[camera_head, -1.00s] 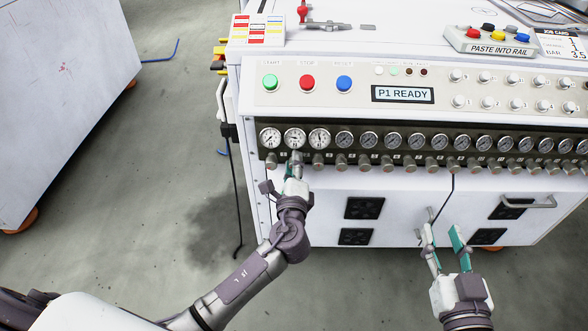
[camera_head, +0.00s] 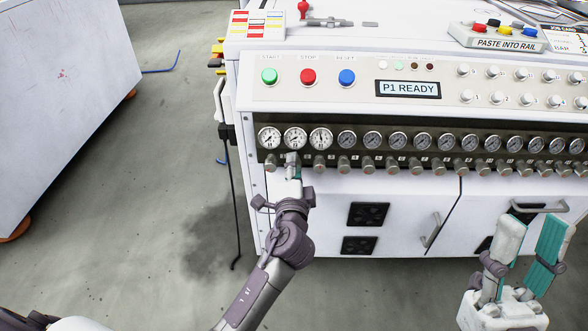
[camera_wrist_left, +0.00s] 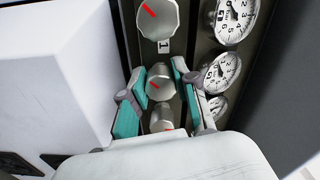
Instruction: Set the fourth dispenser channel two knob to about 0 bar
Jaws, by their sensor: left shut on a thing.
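A row of grey knobs with gauges above them runs along the front of the white machine. My left gripper (camera_head: 292,172) is at the second knob from the left (camera_head: 291,157), below the second gauge (camera_head: 294,138). In the left wrist view its teal-padded fingers are shut around a silver knob (camera_wrist_left: 160,82) with a red pointer mark. Another such knob (camera_wrist_left: 157,18) and a "1" label show beyond it. Which knob belongs to the fourth dispenser is not readable. My right gripper (camera_head: 531,236) is open and empty at the lower right.
Above the gauges are green (camera_head: 269,76), red (camera_head: 308,76) and blue (camera_head: 347,77) buttons and a display (camera_head: 408,89) reading "P1 READY". Neighbouring knobs stand close on both sides of my left gripper. Door handles (camera_head: 431,231) protrude below.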

